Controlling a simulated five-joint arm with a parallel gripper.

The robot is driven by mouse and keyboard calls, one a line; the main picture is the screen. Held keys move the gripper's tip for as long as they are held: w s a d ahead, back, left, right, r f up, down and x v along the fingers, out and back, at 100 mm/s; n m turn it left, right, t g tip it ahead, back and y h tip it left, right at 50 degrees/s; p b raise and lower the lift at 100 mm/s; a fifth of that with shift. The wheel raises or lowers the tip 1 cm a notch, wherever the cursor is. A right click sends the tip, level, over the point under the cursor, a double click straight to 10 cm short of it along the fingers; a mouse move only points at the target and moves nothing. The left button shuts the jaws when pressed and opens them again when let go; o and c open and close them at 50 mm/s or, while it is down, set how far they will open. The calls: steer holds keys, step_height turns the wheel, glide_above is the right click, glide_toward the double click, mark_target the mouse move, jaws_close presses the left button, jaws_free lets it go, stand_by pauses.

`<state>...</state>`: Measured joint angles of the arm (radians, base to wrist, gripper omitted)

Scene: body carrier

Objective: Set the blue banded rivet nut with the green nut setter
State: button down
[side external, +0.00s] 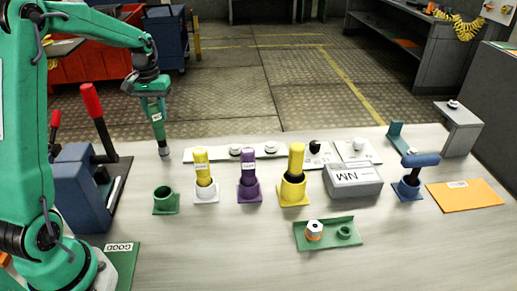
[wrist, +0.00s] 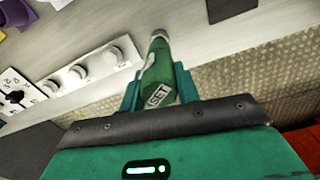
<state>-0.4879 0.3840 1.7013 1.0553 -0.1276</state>
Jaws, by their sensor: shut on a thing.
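The green nut setter (side external: 158,130), with a white label, hangs upright from my gripper (side external: 153,97), its grey tip just above the table's back left. In the wrist view my gripper (wrist: 158,86) is shut on the green nut setter (wrist: 157,70), whose label reads SET. A long pale strip (side external: 215,154) behind the tool holders carries white round pieces; it also shows in the wrist view (wrist: 88,80). I cannot make out a blue band on any of them. A white piece with an orange band (side external: 314,231) sits in a green tray (side external: 325,246) at the front.
An empty green holder (side external: 165,203) stands front left. Yellow (side external: 202,168), purple (side external: 248,172) and black-and-yellow (side external: 295,165) tools stand in holders. A grey NM box (side external: 352,180), a blue T-handled tool (side external: 418,162) and an orange mat (side external: 463,194) lie right. A blue press (side external: 83,185) with red-handled levers stands left.

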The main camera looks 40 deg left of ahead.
stand_by(0.5)
steer(key=shift+r, duration=3.5)
steer(key=shift+d, duration=0.1)
